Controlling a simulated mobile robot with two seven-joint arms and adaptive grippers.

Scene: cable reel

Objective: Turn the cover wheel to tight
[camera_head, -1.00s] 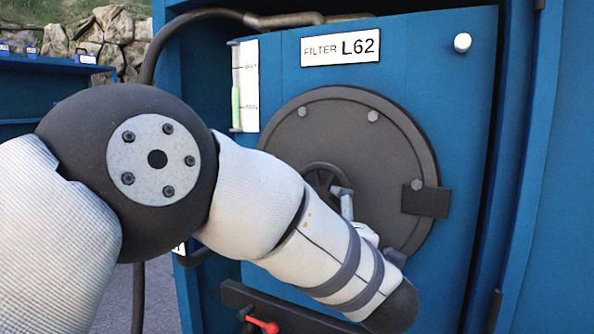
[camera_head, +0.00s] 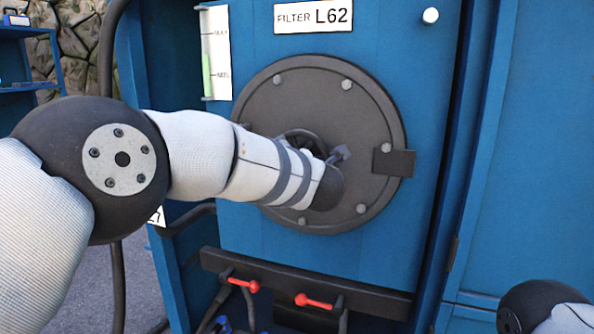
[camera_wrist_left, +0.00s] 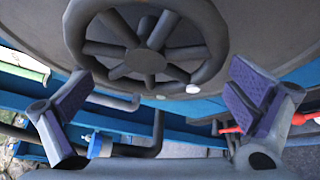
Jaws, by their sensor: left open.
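The cover wheel is a dark spoked handwheel at the middle of a round dark grey cover (camera_head: 262,100). In the head view only part of the wheel (camera_head: 303,136) shows behind my left forearm. The left wrist view shows the wheel (camera_wrist_left: 146,62) close up, with its hub and several spokes. My left gripper (camera_wrist_left: 163,88) is open and empty, its purple-padded fingers spread to either side of the wheel's lower part. I cannot tell whether they touch it. In the head view my left gripper (camera_head: 338,157) is mostly hidden by the wrist. My right gripper is out of view.
The blue cabinet front (camera_head: 235,30) carries a "FILTER L62" label (camera_head: 313,16) and a level gauge (camera_head: 214,52). Below the cover, a dark bar (camera_head: 230,268) has red-handled valves (camera_head: 314,301) and hoses. A dark block (camera_head: 394,162) sits at the cover's right edge.

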